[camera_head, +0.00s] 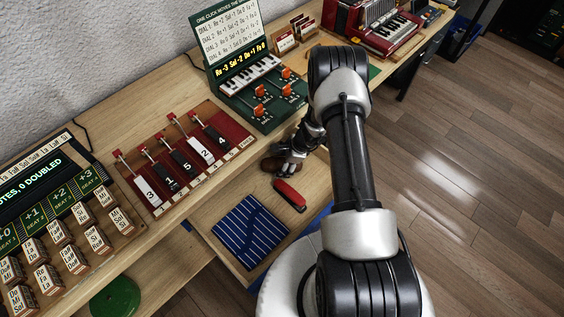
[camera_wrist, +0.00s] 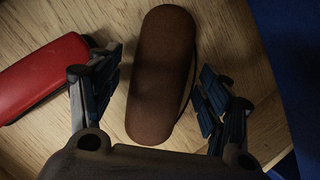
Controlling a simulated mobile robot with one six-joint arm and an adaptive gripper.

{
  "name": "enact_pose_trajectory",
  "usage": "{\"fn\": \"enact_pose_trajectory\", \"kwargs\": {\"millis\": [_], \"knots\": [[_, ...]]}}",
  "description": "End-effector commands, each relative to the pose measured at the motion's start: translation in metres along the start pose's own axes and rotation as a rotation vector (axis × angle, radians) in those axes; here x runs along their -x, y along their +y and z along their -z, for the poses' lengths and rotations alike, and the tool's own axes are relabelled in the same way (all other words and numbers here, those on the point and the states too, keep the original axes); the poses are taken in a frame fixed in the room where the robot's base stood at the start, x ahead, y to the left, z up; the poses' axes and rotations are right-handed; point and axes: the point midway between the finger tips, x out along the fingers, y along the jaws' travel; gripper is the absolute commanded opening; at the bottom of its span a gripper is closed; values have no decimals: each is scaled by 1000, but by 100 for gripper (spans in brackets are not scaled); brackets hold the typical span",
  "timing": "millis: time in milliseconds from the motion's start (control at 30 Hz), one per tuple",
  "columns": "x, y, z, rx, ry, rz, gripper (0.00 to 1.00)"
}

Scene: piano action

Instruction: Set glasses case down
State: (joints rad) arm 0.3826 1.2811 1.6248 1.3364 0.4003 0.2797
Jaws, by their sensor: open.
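A brown, rounded, elongated case (camera_wrist: 161,75), which looks like the glasses case, lies on a pale wooden surface (camera_wrist: 40,25). In the head view the brown case (camera_head: 271,165) shows partly at the back of the pulled-out drawer (camera_head: 203,214), beside my gripper (camera_head: 285,154). In the wrist view my gripper (camera_wrist: 160,98) is open, with one finger on each side of the case. Gaps show between the case and both fingers. The near end of the case is close to the gripper's palm; whether they touch cannot be told.
A red object with a black end (camera_head: 290,195) lies close by in the drawer; it also shows left of my fingers in the wrist view (camera_wrist: 43,76). A blue striped cloth (camera_head: 250,232) lies at the drawer's front. A red lever board (camera_head: 190,155) and green dial box (camera_head: 262,98) stand on the bench.

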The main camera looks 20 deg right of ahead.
Motion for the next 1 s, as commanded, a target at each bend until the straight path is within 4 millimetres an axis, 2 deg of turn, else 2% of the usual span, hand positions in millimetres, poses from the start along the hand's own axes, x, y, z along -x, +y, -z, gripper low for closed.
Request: {"fn": "enact_pose_trajectory", "kwargs": {"millis": [200,400,567,1000], "knots": [[42,-2,-1,-1,0,3,71],[69,-1,-1,-1,-1,2,71],[75,0,0,-1,-1,1,71],[75,0,0,0,0,1,71]]}}
